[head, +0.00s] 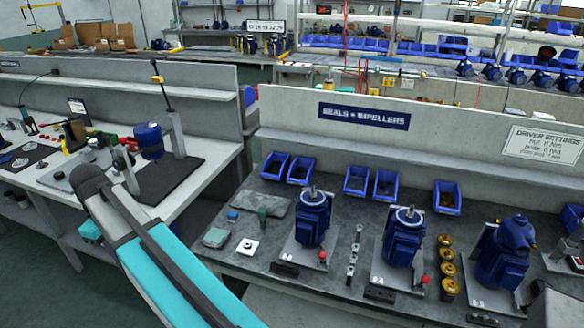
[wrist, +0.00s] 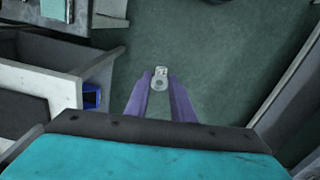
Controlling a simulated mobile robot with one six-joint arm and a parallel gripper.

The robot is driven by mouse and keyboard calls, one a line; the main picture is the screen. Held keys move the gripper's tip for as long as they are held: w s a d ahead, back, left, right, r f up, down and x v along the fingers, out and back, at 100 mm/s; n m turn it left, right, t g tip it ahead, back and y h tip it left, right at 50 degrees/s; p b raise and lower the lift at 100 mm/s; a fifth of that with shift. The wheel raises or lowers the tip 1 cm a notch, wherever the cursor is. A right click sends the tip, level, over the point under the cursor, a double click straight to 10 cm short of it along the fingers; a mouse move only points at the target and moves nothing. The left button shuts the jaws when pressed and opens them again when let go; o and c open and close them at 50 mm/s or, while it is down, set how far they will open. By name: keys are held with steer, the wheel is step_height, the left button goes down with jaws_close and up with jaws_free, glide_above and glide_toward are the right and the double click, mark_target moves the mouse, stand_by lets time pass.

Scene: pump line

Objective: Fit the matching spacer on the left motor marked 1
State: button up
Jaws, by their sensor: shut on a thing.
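In the wrist view my gripper (wrist: 160,82) has its two purple fingers shut on a small pale grey spacer (wrist: 161,71), a tab with a round ring end. Marks on the tab are too small to read. The spacer is held over open floor. In the head view the left motor (head: 312,217) stands upright on a grey base plate on the bench, with a bare shaft pointing up. I cannot read a number on it. My gripper and the spacer do not show in the head view; only my arm links do.
A second blue motor (head: 404,236) and a third, capped one (head: 505,254) stand to the right. Silver parts (head: 355,250) and brass parts (head: 447,268) line the gaps. A white square piece (head: 248,246) lies left of the left motor. Blue bins (head: 300,169) stand behind.

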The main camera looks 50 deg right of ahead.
steer(key=s+d+r+m+p, duration=0.1)
steer(key=d+m+p, duration=0.1)
steer(key=d, duration=0.6)
steer(key=d+r+m+p, duration=0.1)
steer(key=d+r+m, duration=0.1)
steer(key=d, duration=0.5)
steer(key=m+p, duration=0.9)
steer(key=m, duration=0.3)
glide_toward(313, 193)
steer(key=shift+f, duration=0.15)
steer(key=shift+f+b, duration=1.75)
steer(key=shift+f, duration=1.35)
